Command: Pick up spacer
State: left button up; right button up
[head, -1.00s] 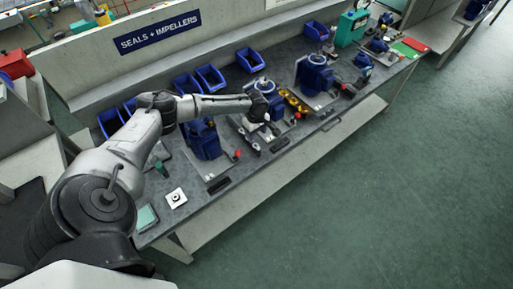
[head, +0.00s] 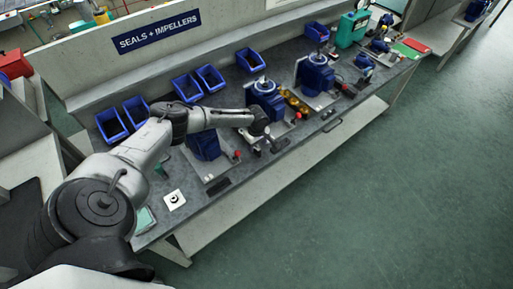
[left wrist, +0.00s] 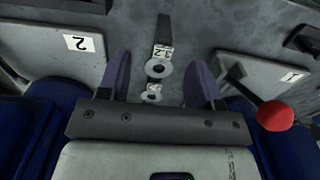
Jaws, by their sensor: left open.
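My left gripper (head: 265,142) is over the bench in the head view, between two blue pumps. In the left wrist view the left gripper (left wrist: 159,80) is open, with one purple finger on each side. Between the fingers lies a flat grey ring, a spacer (left wrist: 158,70), with a white tag that seems to read 3.2. A second similar ring (left wrist: 151,97) with a tag lies closer to the gripper's palm and is partly hidden by it. Neither ring is gripped. In the head view the rings are too small to make out. My right gripper is not in view.
Plates marked 2 (left wrist: 70,58) and 1 (left wrist: 270,72) lie on either side of the rings. A red knob (left wrist: 275,116) stands to the right. A dark strip (left wrist: 163,28) lies beyond the rings. Blue bins (head: 187,88) line the bench's back.

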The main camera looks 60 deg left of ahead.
pick_arm(q)
jog(key=shift+f, duration=0.25)
dwell(0.7)
jog(key=c, duration=0.9)
jog(key=shift+c, duration=0.2)
